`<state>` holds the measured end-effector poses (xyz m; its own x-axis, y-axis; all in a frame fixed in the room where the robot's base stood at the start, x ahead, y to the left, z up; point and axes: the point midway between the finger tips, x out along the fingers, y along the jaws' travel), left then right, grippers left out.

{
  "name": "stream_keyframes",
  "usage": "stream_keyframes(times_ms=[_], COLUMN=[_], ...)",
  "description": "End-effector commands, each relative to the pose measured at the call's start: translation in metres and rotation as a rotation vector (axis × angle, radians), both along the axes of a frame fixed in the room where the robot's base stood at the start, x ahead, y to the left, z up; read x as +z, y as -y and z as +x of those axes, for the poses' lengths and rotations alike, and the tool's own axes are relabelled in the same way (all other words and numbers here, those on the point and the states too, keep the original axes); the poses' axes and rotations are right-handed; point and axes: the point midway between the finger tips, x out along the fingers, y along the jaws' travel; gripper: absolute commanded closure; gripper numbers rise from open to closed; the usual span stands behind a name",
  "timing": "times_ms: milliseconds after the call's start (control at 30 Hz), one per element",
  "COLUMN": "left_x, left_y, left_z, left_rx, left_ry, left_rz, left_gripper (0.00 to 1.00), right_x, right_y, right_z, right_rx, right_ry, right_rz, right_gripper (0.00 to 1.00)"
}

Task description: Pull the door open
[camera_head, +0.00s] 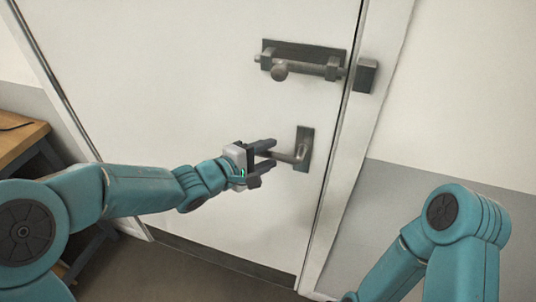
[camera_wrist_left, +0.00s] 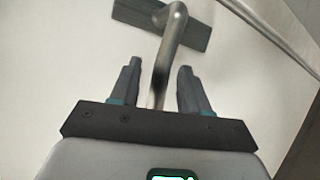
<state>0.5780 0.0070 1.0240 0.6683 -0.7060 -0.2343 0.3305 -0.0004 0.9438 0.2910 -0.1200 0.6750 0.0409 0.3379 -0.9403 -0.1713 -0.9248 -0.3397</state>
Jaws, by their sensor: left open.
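The white door (camera_head: 190,80) fills most of the head view and appears closed against its frame. A grey lever handle (camera_head: 292,157) on a dark plate sits near its right edge. My left gripper (camera_head: 271,156) is open at the lever, with a finger on either side of it. In the left wrist view the lever (camera_wrist_left: 160,78) runs between the two open fingers (camera_wrist_left: 160,68), with gaps visible on both sides. A sliding bolt (camera_head: 303,66) is mounted above the handle. My right gripper is out of view.
The bolt's catch (camera_head: 366,76) is on the frame, right of the door edge; I cannot tell whether the bar sits in it. A wooden table (camera_head: 22,138) stands at the left. A white and grey wall (camera_head: 460,100) is at the right. Dark floor shows below.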

Motion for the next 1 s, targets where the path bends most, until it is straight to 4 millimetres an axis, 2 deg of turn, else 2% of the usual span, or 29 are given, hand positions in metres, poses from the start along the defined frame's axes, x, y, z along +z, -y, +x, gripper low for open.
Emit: stream_keyframes(times_ms=[367, 467, 500, 533, 800, 1000], left_x=[-0.0019, -0.0019, -0.0019, -0.0019, -0.0028, -0.0086], left_y=[0.0057, 0.0056, 0.0056, 0.0056, 0.0053, 0.0051], left_z=[0.0051, 0.005, 0.005, 0.005, 0.0048, 0.0046], left_rx=[0.0, 0.0, 0.0, 0.0, 0.0, 0.0], left_ry=[0.0, 0.0, 0.0, 0.0, -0.006, -0.035], left_rz=[0.0, 0.0, 0.0, 0.0, -0.013, -0.089], left_gripper=[0.54, 0.84, 0.97, 1.0, 1.0, 1.0], right_x=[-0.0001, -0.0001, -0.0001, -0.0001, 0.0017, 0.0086], right_y=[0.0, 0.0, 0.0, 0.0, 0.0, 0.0], right_z=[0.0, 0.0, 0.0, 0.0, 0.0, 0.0], right_rx=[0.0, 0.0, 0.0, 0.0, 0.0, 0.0], right_ry=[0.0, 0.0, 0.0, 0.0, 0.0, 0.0], right_rz=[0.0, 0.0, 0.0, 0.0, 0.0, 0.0], right_gripper=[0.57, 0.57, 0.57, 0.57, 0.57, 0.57])
